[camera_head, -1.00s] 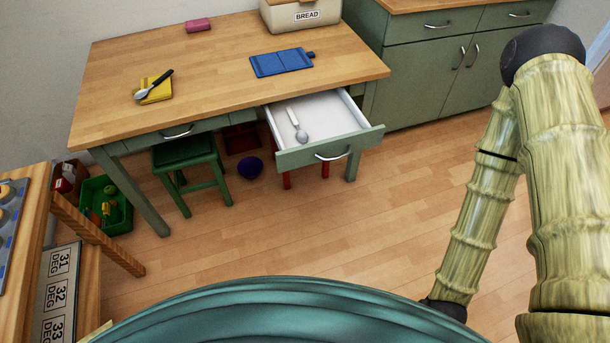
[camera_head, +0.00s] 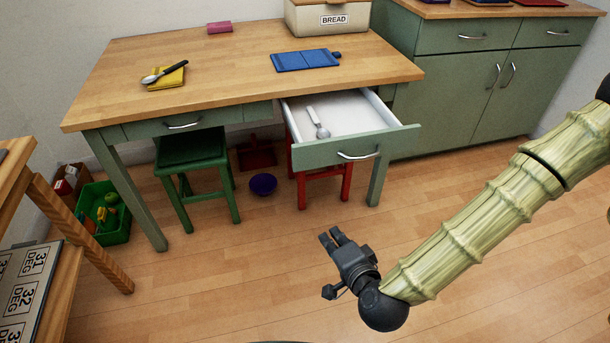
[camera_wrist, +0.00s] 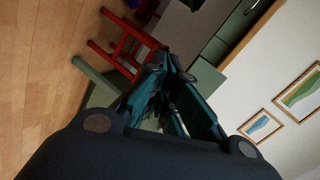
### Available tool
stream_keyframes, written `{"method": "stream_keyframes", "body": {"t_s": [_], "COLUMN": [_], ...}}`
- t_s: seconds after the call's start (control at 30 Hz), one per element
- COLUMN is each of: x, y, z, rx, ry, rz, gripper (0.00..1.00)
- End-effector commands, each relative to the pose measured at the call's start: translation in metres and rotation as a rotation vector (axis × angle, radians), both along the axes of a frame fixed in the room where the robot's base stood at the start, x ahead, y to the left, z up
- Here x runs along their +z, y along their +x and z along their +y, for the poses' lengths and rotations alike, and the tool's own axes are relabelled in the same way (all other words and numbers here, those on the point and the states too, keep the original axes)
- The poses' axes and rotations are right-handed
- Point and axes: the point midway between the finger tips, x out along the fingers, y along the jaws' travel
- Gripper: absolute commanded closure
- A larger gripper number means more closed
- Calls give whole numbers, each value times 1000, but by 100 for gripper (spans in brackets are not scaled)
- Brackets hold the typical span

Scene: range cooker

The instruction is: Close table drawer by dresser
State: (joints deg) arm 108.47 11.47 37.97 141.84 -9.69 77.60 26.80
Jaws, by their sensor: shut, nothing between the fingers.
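The table drawer (camera_head: 345,150) by the dresser is pulled open from the right end of the wooden table (camera_head: 200,88). It has a green front with a silver handle (camera_head: 358,155) and a white inside, where a spoon (camera_head: 318,123) lies. My gripper (camera_head: 331,237) is in front of the drawer, lower and a little left of its handle in the head view, apart from it. Its fingers are shut and empty. In the wrist view the fingers (camera_wrist: 164,72) point past red stool legs (camera_wrist: 125,45); the drawer is hard to make out there.
The green dresser (camera_head: 440,105) stands right of the drawer. A green stool (camera_head: 190,160), a red stool (camera_head: 325,185) and a purple bowl (camera_head: 263,184) are under or near the table. The second drawer (camera_head: 180,123) is shut. The floor before the table is clear.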

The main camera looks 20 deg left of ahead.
Motion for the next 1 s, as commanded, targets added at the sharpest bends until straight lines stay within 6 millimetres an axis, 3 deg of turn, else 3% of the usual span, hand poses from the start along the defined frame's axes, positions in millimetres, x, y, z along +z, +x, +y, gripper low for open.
{"method": "stream_keyframes", "body": {"t_s": [0.03, 0.2, 0.43, 0.67, 1.0], "x": [1, 44, 83, 93, 91], "y": [7, 24, 33, 42, 85], "z": [9, 30, 39, 46, 75], "rx": [-22, -87, -132, -139, -138], "ry": [64, 260, 421, 451, 448], "rz": [-28, -107, -163, -173, -173], "gripper": [100, 100, 100, 100, 100]}}
